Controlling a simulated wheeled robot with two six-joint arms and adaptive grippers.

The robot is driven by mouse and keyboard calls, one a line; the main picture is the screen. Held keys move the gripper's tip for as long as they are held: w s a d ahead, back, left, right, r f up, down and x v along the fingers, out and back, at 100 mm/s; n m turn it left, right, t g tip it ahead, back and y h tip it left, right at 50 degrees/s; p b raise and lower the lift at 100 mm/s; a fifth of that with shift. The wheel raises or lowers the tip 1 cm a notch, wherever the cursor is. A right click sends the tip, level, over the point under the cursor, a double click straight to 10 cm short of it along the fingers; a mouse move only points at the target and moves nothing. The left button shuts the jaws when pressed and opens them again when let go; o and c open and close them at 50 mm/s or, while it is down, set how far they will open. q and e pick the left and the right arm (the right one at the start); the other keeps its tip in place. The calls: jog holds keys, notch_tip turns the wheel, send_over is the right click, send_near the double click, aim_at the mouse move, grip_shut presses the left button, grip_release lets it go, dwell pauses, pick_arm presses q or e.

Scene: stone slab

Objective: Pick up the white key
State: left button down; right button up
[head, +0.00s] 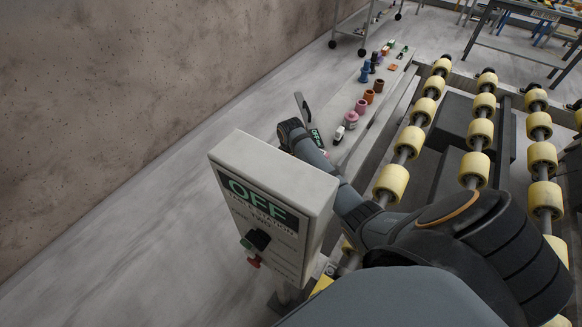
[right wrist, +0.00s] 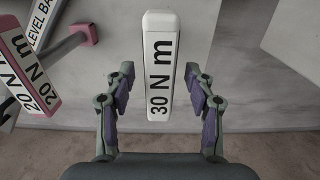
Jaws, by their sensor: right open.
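How far the key is below the fingertips I cannot tell. In the head view my right arm reaches to the stone slab's near end, and my right gripper (head: 306,118) is partly hidden by its own wrist. I cannot make out the key there. My left gripper is out of view.
A pink-and-white key (right wrist: 28,70) marked "20 N m" lies left of the white key. In the head view several coloured pieces line the slab (head: 345,155). A grey "OFF" box (head: 285,175) stands beside my arm; yellow rollers (head: 391,182) run at right.

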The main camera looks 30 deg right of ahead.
jog(key=shift+f, duration=0.25)
dwell(0.4)
grip_shut()
dwell(0.4)
